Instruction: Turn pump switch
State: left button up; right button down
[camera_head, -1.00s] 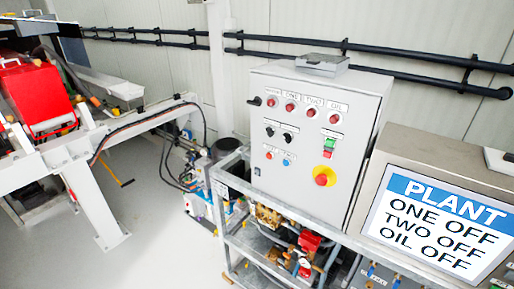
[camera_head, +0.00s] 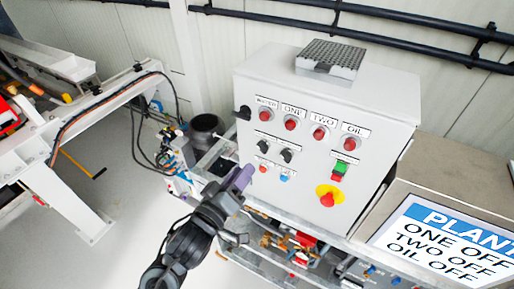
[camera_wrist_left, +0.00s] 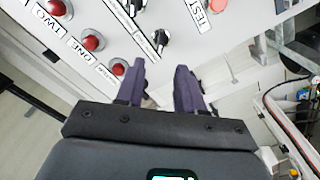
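Two black rotary switches, a left one (camera_head: 262,147) and a right one (camera_head: 286,156), sit on the grey control cabinet (camera_head: 385,140) below a row of red lamps. In the left wrist view the switches show at the top, one (camera_wrist_left: 160,40) just beyond the fingertips and another (camera_wrist_left: 134,8) farther up. My left gripper (camera_head: 243,177) is in front of the panel's lower left, below and left of the switches. Its purple fingers (camera_wrist_left: 167,72) are apart with nothing between them. It appears not to touch any switch. My right gripper is not in view.
A red-and-yellow emergency stop (camera_head: 328,197) and green-red buttons (camera_head: 340,170) are on the panel's right. The screen (camera_head: 440,245) reads ONE OFF, TWO OFF, OIL OFF. A pump frame with pipes (camera_head: 290,243) stands below.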

aim_at(260, 149)
pick_arm(q)
jog(key=p+x, duration=0.1)
jog(key=x, duration=0.6)
jog(key=shift+w+d+r, duration=0.1)
jog(key=shift+w+d, duration=0.05)
jog(key=shift+w, duration=0.15)
jog(key=shift+w+d+p, duration=0.25)
jog(key=shift+w+p, duration=0.1)
jog(key=shift+w, duration=0.15)
grip_shut()
